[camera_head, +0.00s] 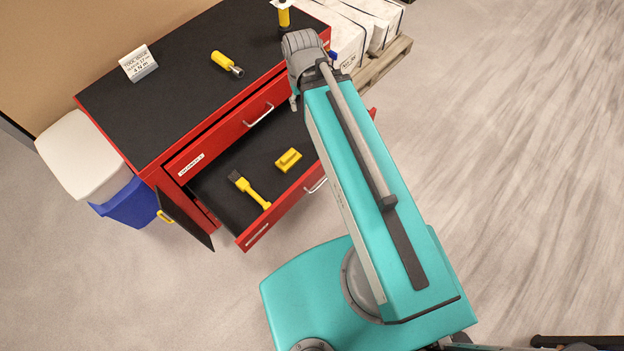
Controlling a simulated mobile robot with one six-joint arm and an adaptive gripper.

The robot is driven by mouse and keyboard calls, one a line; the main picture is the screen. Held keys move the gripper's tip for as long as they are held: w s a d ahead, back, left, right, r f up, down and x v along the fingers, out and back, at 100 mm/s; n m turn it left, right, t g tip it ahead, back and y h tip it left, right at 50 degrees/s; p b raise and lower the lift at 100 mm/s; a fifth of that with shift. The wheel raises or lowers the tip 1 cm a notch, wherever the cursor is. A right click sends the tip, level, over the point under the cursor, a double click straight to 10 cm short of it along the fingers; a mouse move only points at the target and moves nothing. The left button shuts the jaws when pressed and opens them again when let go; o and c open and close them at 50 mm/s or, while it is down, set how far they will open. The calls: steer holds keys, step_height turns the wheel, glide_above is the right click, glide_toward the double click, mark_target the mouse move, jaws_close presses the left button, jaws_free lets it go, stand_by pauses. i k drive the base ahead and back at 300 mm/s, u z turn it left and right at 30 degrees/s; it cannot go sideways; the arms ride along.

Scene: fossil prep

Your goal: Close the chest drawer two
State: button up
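The red chest (90,97) with a black top stands at the upper left. Its lower visible drawer (262,229) is pulled well out, its front away from the chest body. A yellow-handled brush (250,191) and a small yellow block-like tool (288,160) lie on its dark floor. The drawer's silver handle (316,186) shows partly beside my arm. The upper drawer (215,143), with a silver handle (259,115), stands out only slightly, if at all. My teal arm reaches over the right end of the drawers. My gripper is hidden behind the arm's grey far joint.
A yellow screwdriver-like tool (226,63), a sign (138,63) and another yellow tool (284,16) are on the chest top. A dark door panel (185,218) hangs open below. A white-lidded blue bin (85,158) stands left; white boxes on a pallet (384,67) stand behind. Floor at right is clear.

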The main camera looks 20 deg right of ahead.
mark_target(255, 155)
steer(key=u, duration=0.15)
steer(key=k, duration=0.95)
steer(key=z, duration=0.3)
